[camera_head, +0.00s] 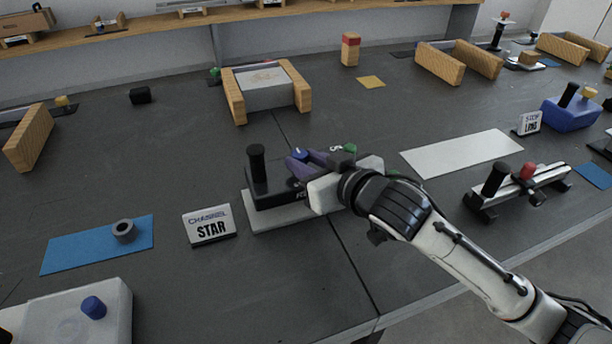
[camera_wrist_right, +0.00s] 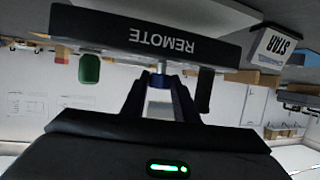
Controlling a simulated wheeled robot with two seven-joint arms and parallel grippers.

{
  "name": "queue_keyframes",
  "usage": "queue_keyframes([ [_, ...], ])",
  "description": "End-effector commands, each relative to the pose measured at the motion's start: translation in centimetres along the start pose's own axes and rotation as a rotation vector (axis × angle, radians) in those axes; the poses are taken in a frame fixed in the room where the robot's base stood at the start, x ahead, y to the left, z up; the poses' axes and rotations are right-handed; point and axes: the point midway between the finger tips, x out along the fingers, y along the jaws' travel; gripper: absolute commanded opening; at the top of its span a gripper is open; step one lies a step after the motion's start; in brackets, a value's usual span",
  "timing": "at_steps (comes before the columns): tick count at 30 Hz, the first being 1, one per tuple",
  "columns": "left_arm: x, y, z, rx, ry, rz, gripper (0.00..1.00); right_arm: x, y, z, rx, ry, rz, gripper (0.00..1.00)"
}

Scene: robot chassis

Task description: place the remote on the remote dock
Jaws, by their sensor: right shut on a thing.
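The remote (camera_head: 270,193) is a dark box with a black stick, a blue knob and a green button. Its upside-down REMOTE label also shows in the right wrist view (camera_wrist_right: 150,38). My right gripper (camera_head: 305,161) is shut on the remote at its blue knob, near the middle of its top. The remote is over a white plate (camera_head: 262,223), which looks like a dock, beside the CHANNEL STAR sign (camera_head: 209,226). Whether it touches the plate is hard to tell. My left gripper is not in view.
Another white plate (camera_head: 461,153) lies to the right, by the STOP LANE sign (camera_head: 529,123). A grey device with a black stick and red knob (camera_head: 517,188) stands near the right edge. A wooden-sided holder (camera_head: 265,87) is behind. A blue mat (camera_head: 80,249) holds a grey ring (camera_head: 124,231).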

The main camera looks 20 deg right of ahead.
Motion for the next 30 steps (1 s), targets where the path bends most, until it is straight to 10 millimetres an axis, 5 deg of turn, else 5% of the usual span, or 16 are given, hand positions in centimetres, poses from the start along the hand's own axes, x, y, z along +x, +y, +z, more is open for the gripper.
queue_keyframes([
  [6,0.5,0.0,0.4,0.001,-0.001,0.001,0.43,1.0,0.1,2.8,-0.002,0.000,0.001,0.00],
  [18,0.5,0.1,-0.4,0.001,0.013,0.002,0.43,1.2,0.0,3.2,0.000,0.003,0.001,0.00],
  [19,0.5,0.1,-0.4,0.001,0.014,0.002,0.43,1.2,0.0,3.3,0.000,-0.001,0.001,0.32],
  [21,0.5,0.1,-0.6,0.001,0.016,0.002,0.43,1.2,0.0,3.3,0.000,-0.001,0.001,0.44],
  [30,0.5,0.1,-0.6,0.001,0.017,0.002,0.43,1.1,0.0,3.2,-0.001,-0.001,0.001,0.46],
])
